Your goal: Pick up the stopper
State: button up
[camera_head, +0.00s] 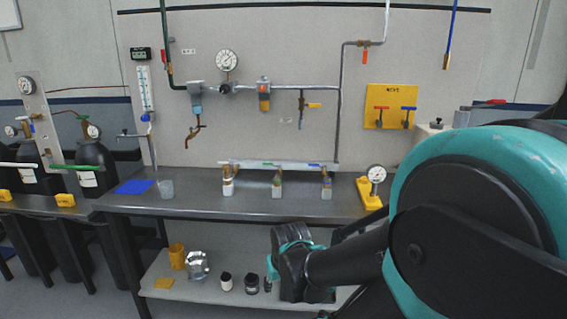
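I cannot tell for certain which thing is the stopper. A small dark knob-shaped piece (436,123) sits on a pale surface at the right, behind my arm. On the lower shelf, a white-labelled jar with a dark top (226,281) and a dark jar (252,284) stand side by side. The end of my arm with my gripper (291,264) is in front of the bench, over the lower shelf's right part. Its fingers cannot be made out, and no held thing shows. My arm hides much of the right side.
The dark bench top (210,203) carries a blue sheet (134,187), a clear beaker (167,189), several valve fittings and a gauge on a yellow stand (370,193). A yellow cup (177,256) and a silvery round part (197,265) stand on the lower shelf (190,294). Pipes line the back panel.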

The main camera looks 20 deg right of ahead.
aim_at(226, 168)
jog(key=i+j+z, duration=0.75)
jog(key=i+j, duration=0.3)
